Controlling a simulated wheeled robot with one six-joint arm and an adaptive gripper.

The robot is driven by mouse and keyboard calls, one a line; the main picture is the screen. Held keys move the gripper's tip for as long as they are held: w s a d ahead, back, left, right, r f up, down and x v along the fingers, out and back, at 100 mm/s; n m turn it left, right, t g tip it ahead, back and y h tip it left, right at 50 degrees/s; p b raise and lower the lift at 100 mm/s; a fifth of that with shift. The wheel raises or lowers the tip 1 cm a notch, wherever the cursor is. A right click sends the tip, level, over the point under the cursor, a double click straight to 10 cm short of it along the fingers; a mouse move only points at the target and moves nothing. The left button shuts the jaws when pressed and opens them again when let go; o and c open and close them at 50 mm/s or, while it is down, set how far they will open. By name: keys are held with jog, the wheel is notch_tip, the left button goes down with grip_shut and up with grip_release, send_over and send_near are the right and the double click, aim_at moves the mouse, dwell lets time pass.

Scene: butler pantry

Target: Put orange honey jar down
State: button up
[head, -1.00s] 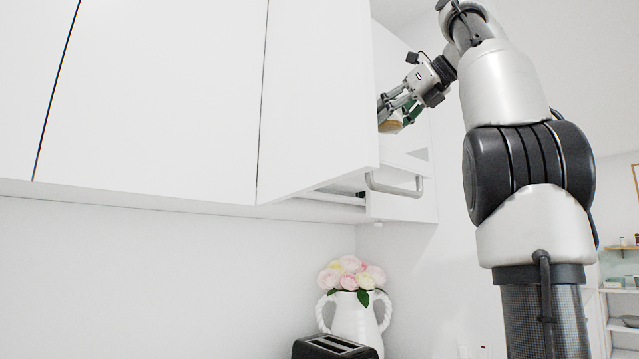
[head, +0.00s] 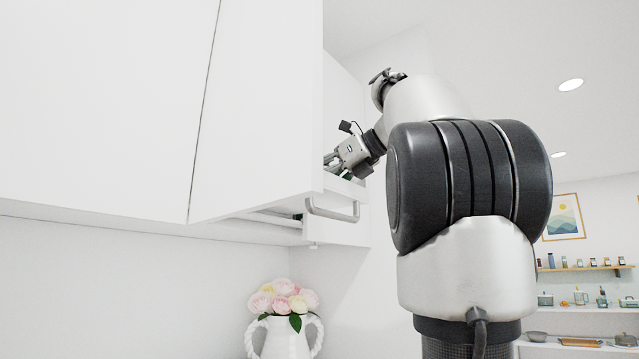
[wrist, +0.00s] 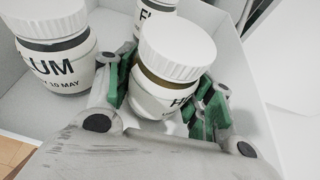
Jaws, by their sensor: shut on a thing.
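The honey jar (wrist: 168,82) shows in the wrist view with a white lid, a brownish band below it and a white label whose visible letter is "H". My gripper (wrist: 166,92) is shut on it, with green-padded fingers on both sides. The jar looks slightly tilted in this view and is inside a white box-like compartment (wrist: 255,65); I cannot tell if its base touches the floor. In the head view my gripper (head: 334,162) is partly hidden behind the white cabinet front, and the jar is hidden.
Another white-lidded jar (wrist: 157,14) stands just behind the held one. The compartment's front has a metal handle (head: 333,212). A flower vase (head: 285,335) is below.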

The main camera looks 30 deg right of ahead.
jog(key=shift+f, duration=0.2)
jog(key=shift+f, duration=0.15)
jog(key=o, duration=1.4)
jog(key=shift+c, duration=0.2)
jog(key=shift+s+d+r, duration=0.1)
jog(key=shift+s+r, duration=0.05)
jog(key=shift+r, duration=0.1)
jog(key=v, duration=1.1)
jog(key=shift+s, duration=0.25)
jog(key=shift+d, duration=0.15)
